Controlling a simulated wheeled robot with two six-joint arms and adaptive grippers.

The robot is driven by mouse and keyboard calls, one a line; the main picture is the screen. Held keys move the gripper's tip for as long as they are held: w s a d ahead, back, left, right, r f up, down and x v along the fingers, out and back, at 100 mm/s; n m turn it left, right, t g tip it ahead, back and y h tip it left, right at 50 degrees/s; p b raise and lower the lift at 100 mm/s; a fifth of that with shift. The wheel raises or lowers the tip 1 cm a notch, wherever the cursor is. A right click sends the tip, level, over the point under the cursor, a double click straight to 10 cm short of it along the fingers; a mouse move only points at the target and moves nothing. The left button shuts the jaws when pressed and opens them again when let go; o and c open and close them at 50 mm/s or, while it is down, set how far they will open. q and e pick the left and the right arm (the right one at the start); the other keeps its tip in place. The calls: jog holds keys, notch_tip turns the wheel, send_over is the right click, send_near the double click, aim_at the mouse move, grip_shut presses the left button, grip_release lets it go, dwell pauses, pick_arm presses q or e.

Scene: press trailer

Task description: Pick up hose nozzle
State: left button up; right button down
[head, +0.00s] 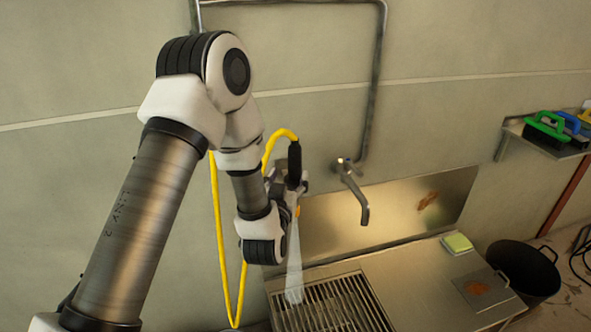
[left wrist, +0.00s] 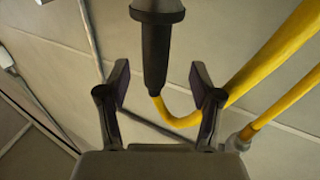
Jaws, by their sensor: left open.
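The hose nozzle has a black grip (head: 294,160) with the yellow hose (head: 221,240) running from its top, in front of the wall in the head view. My left gripper (head: 290,184) is at the nozzle, and its fingers are partly hidden there by the arm and nozzle. In the left wrist view the black nozzle grip (left wrist: 156,45) stands between the two spread fingers of the left gripper (left wrist: 160,80), with gaps showing on both sides. A pale translucent streak (head: 293,265) hangs below the nozzle in the head view. My right gripper is not seen.
A metal faucet (head: 353,188) sticks out of the wall right of the nozzle. Below are a grated metal sink (head: 335,305) and a counter with a yellow-green sponge (head: 457,243). A black bucket (head: 530,268) and a shelf of brushes (head: 545,140) are farther right.

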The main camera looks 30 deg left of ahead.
pick_arm(q)
jog(key=x, duration=0.5)
jog(key=shift+w+d+p, duration=0.15)
jog(key=shift+d+p, duration=0.1)
jog(key=shift+p, duration=0.1)
jog(key=shift+w+a+f, duration=0.1)
jog(key=shift+w+a, duration=0.05)
jog(key=shift+w, duration=0.15)
grip_shut()
notch_tip(320, 180, up, 18)
jog(key=p, duration=0.2)
notch_tip(320, 180, up, 14)
jog(key=p, duration=1)
send_over(294, 169)
jog(key=w, duration=0.1)
jog(key=shift+w+a+f, duration=0.2)
jog(key=shift+a, duration=0.2)
